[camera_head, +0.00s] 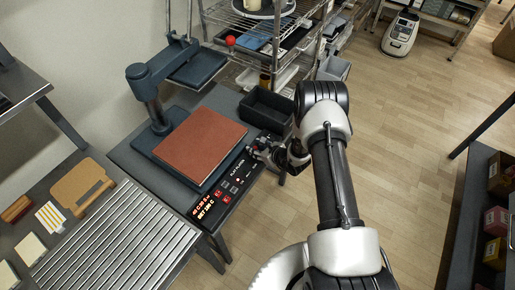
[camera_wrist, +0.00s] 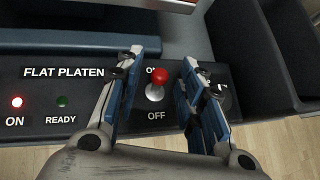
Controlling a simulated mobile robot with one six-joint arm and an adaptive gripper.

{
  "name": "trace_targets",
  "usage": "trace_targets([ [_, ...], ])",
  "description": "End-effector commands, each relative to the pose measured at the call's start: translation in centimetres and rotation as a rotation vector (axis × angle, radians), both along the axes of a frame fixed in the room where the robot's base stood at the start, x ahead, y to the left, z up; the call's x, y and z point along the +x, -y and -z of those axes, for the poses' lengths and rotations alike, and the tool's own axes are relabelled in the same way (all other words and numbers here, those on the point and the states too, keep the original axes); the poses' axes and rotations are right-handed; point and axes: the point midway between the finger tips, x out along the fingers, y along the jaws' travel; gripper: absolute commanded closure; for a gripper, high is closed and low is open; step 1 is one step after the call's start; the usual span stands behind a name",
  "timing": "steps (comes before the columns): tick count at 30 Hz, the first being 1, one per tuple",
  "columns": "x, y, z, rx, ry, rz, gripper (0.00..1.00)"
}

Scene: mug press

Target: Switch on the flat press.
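The flat press (camera_head: 197,140) stands on a grey table in the head view, with a red-brown pad on its dark base. Its black control panel (camera_head: 226,190) runs along the front edge. In the wrist view, a toggle switch with a red ball tip (camera_wrist: 160,75) sits between the ON and OFF labels, right of "FLAT PLATEN". Its ball is toward the ON label. The red ON lamp (camera_wrist: 17,102) is lit; the green READY lamp (camera_wrist: 62,101) looks dim. My gripper (camera_wrist: 162,62) is open, its fingers on either side of the switch with gaps visible; in the head view it (camera_head: 259,150) is over the panel's right end.
A black bin (camera_head: 266,108) stands just beyond my gripper and also shows in the wrist view (camera_wrist: 262,55). A wire shelf (camera_head: 265,45) is behind the table. A slatted metal surface (camera_head: 118,250) lies at the lower left.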

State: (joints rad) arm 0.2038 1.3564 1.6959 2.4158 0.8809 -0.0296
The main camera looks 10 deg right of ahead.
Motion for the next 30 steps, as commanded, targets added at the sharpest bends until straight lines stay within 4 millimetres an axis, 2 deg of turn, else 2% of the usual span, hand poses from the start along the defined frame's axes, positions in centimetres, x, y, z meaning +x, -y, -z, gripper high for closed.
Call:
trace_targets([
  [11, -0.6, 0.4, -0.6, 0.0, 0.001, 0.002, 0.64],
  [24, -6.9, 3.6, -5.6, 0.001, 0.001, 0.003, 0.64],
  [30, -8.4, 4.4, -6.8, 0.0, 0.0, 0.001, 0.64],
])
